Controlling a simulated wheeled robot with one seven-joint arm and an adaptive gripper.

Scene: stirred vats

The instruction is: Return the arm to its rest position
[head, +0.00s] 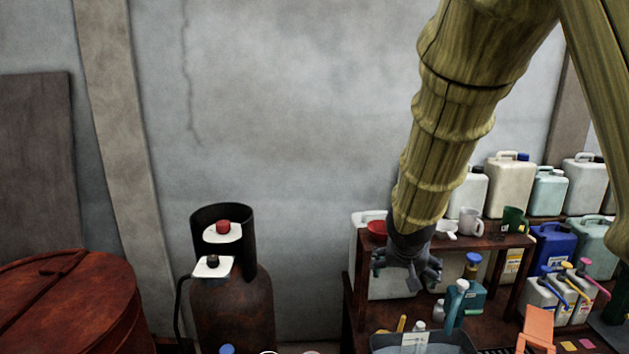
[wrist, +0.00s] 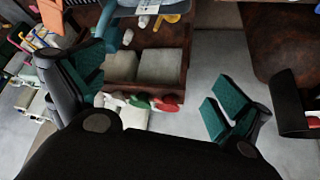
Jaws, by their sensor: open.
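My arm, yellow-green with a bamboo-like surface, comes down from the upper right in the head view. My gripper (head: 408,272) hangs at its lower end, pointing down, in front of the left part of a brown wooden shelf (head: 500,243). In the wrist view, my gripper (wrist: 155,100) has its two teal-padded fingers wide apart, with nothing held between them. Below the gripper in the head view is a grey tub (head: 385,345) with bottles and tools in it. The gripper appears apart from the shelf and the tub.
A rusty gas cylinder (head: 235,310) with a black collar stands left of the shelf. A rusty red drum (head: 75,305) is at far left. A red bowl (head: 377,228), a white mug (head: 470,221) and several canisters (head: 510,180) crowd the shelves. The wall area at upper centre is clear.

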